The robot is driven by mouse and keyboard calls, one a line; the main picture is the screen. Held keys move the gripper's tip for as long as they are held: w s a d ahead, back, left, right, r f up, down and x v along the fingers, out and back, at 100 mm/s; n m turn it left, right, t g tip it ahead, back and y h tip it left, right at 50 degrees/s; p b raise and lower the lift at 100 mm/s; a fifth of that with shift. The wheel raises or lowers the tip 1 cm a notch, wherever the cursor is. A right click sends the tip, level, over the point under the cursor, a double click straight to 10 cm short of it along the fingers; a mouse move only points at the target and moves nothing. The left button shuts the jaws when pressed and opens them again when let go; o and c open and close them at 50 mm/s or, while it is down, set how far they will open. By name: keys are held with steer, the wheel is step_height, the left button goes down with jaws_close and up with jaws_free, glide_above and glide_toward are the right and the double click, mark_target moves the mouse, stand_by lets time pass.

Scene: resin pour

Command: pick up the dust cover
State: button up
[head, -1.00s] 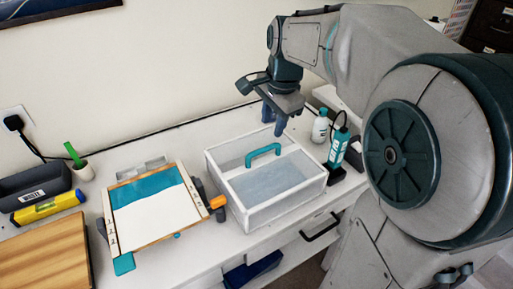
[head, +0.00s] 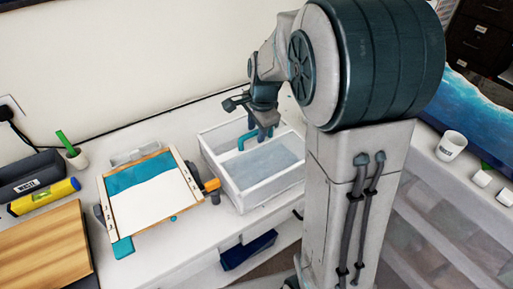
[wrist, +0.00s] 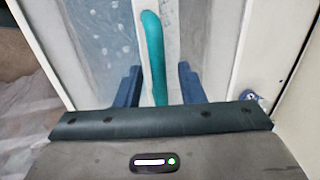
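The dust cover (head: 232,187) is a white-framed box with clear panels and a teal bar handle on top. It stands on the white bench, right of the framed screen. My gripper (head: 262,128) is above the cover, close to the handle (head: 245,140). In the wrist view, my gripper (wrist: 159,86) is open, with its two blue fingers on either side of the teal handle (wrist: 154,50). Gaps show between handle and fingers; how far the fingertips reach down is hard to tell. My arm hides part of the cover's right side in the head view.
A wood-framed screen (head: 150,212) lies left of the cover, with an orange-tipped clamp (head: 211,185) between them. A wooden board (head: 42,250), yellow level (head: 44,197) and dark bin (head: 30,174) are farther left. The wall is close behind.

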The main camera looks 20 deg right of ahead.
steer(key=shift+w+f, duration=0.1)
steer(key=shift+f, duration=0.75)
jaws_close()
steer(key=shift+r, duration=0.1)
steer(key=shift+w+r, duration=0.1)
steer(key=shift+r, duration=0.5)
step_height(320, 180, up, 3)
steer(key=shift+f+b, duration=0.1)
steer(key=shift+b, duration=0.25)
steer(key=s+d+r+b, duration=0.1)
steer(key=s+d+r, duration=0.2)
steer(key=s+r, duration=0.4)
steer(key=s, duration=0.4)
steer(key=shift+s+b, duration=0.2)
steer(key=shift+b, duration=0.2)
